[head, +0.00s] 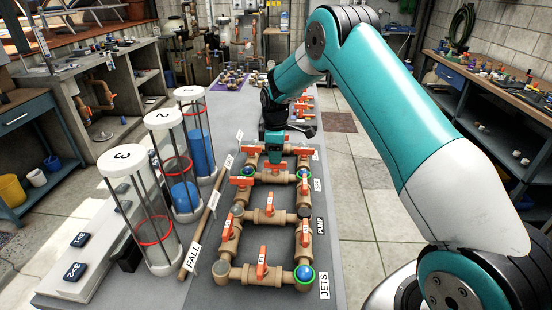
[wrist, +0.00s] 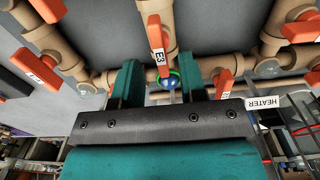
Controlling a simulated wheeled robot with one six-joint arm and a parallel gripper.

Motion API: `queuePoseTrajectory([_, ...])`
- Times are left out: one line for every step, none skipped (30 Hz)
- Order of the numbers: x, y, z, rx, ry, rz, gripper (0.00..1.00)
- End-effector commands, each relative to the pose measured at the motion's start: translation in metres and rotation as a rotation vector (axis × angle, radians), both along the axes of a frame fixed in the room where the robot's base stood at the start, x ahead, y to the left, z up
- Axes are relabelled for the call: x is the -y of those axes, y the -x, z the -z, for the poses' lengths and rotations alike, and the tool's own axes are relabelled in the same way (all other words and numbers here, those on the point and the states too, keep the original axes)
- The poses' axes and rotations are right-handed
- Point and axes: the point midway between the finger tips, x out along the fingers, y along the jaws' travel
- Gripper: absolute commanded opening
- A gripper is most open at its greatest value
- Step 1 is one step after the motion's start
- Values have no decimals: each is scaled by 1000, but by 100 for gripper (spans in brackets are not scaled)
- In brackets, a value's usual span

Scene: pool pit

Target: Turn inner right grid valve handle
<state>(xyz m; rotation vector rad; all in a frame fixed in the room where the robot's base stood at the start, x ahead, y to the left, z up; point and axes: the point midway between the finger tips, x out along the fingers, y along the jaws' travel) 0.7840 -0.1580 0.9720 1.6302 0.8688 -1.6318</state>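The grid of tan pipes carries several orange valve handles on the bench. In the head view, one orange handle (head: 304,233) stands on the near right pipe and another (head: 269,205) on a middle cross pipe. My gripper (head: 275,148) hangs over the far part of the grid. In the wrist view, my gripper (wrist: 160,82) is open, its two teal fingers apart. An orange handle labelled E3 (wrist: 157,43) lies just beyond the fingertips, in line with the gap. A green-ringed blue indicator (wrist: 168,80) shows between the fingers. I cannot tell which handle is the inner right one.
Clear cylinders numbered 1 to 3 (head: 152,222) stand left of the grid, with a wooden bar (head: 203,226) between. A HEATER label (wrist: 270,106) is right of my gripper in the wrist view. Another orange handle (wrist: 224,80) sits close to the right finger.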

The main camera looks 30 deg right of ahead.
Motion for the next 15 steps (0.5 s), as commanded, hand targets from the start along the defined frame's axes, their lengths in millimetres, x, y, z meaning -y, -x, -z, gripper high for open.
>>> queuePoseTrajectory([0, 0, 7, -2, 0, 0, 38])
queuePoseTrajectory([0, 0, 11, -2, 0, 0, 38])
queuePoseTrajectory([0, 0, 16, -2, 0, 0, 38])
queuePoseTrajectory([0, 0, 19, -1, -1, 0, 38])
queuePoseTrajectory([0, 0, 22, 0, 0, 0, 38])
queuePoseTrajectory([0, 0, 25, 0, 0, 0, 38])
queuePoseTrajectory([0, 0, 27, 0, 0, 0, 38])
queuePoseTrajectory([0, 0, 28, 0, 0, 0, 38])
queuePoseTrajectory([0, 0, 30, 0, 0, 0, 38])
queuePoseTrajectory([0, 0, 30, 1, 0, 0, 38])
queuePoseTrajectory([0, 0, 31, 1, 0, 0, 38])
queuePoseTrajectory([0, 0, 31, 1, 0, 0, 38])
queuePoseTrajectory([0, 0, 31, 1, 0, 0, 38])
queuePoseTrajectory([0, 0, 31, 2, 0, 0, 38])
queuePoseTrajectory([0, 0, 31, 1, 0, 0, 38])
